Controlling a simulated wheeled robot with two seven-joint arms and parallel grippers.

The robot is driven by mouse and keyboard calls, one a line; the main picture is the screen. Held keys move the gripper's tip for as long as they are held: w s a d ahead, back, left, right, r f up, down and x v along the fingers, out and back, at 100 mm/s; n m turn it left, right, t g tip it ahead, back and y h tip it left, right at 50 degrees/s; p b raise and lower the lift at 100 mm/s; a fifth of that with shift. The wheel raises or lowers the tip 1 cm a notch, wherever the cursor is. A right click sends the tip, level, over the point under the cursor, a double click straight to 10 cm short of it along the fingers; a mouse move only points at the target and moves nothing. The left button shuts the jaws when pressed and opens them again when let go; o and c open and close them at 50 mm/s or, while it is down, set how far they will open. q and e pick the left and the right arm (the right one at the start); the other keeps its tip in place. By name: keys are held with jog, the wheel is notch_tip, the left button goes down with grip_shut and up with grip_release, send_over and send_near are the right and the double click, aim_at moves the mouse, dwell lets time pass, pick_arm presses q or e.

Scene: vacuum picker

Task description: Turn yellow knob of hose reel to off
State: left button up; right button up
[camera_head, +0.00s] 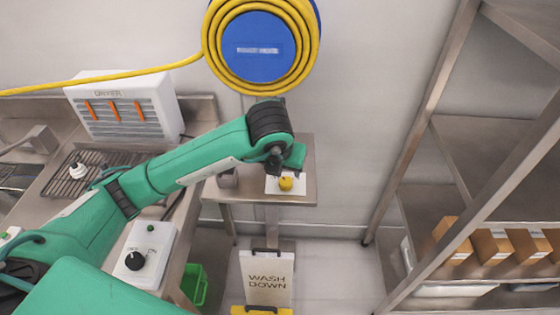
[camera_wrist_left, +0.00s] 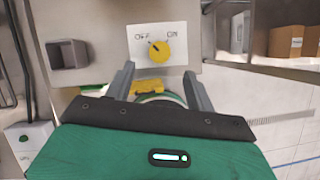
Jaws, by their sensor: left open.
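The yellow knob (camera_head: 286,183) sits on a white plate (camera_head: 271,187) on the steel shelf under the hose reel (camera_head: 232,65). In the left wrist view the knob (camera_wrist_left: 161,52) lies below the words OFF, on the left, and ON, on the right. Its dark mark points up and left, toward the OFF side. My left gripper (camera_wrist_left: 160,84) is open and empty, its two fingers spread apart. The knob shows beyond the fingertips, between their lines, and appears untouched. In the head view my left gripper (camera_head: 284,158) is just above the knob, its fingers mostly hidden. My right gripper is not in view.
A square steel cup (camera_head: 228,178) stands left of the plate. A control box with a black knob (camera_head: 135,261) sits on the left counter. A WASH DOWN sign (camera_head: 267,277) stands below the shelf. A metal rack with boxes (camera_head: 492,246) is at right.

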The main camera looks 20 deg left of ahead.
pick_arm(q)
jog(key=v, duration=0.5)
jog(key=shift+r, duration=0.15)
jog(key=shift+s, duration=0.1)
